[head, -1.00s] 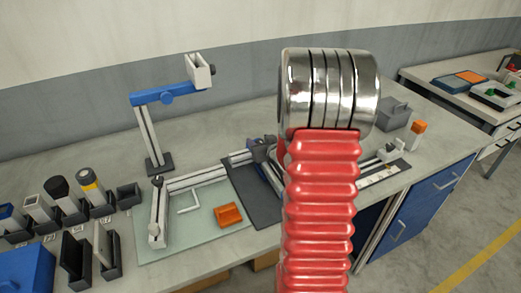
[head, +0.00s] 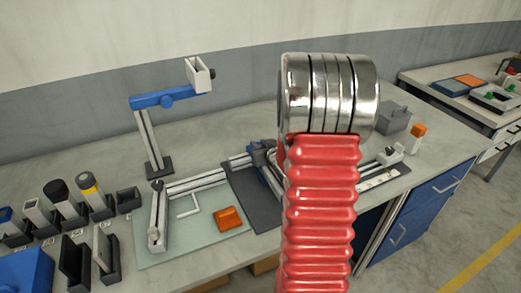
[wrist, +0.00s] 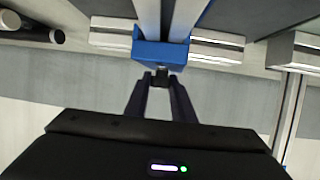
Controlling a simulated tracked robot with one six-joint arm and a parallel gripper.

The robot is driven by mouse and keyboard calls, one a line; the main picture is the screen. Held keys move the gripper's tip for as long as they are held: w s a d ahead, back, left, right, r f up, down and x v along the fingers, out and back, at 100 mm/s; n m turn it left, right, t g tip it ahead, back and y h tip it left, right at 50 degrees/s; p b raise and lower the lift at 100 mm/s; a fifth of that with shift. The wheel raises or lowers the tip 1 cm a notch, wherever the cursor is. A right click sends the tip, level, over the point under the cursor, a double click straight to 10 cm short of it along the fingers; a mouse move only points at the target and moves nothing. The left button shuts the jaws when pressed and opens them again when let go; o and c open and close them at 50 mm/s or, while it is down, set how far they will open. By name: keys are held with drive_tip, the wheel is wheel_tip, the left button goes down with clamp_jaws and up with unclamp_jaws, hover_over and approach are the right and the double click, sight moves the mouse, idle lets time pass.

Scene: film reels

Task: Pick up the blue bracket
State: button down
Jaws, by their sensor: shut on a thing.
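In the wrist view, a blue bracket (wrist: 160,53) sits across two pale rails just beyond my fingertips. My gripper (wrist: 161,82) has its two dark fingers shut on a small dark knob-like part at the bracket's near side. In the head view, my red ribbed arm with its shiny metal joint covers the middle, and my gripper cannot be made out there. A blue part (head: 268,168) shows just left of my arm, partly hidden; I cannot tell whether it is the same bracket.
A stand with a blue crossarm (head: 165,98) rises at the back left. A glass-like mat (head: 190,240) bears an orange block (head: 229,218) and a white angled rod (head: 188,207). Several dark holders stand at the left. A grey box (head: 394,118) is at the right.

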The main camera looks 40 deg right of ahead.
drive_tip(key=shift+r, duration=0.2)
wheel_tip(320, 180, up, 10)
drive_tip(key=shift+f, duration=0.15)
drive_tip(key=shift+a, duration=0.1)
idle(0.7)
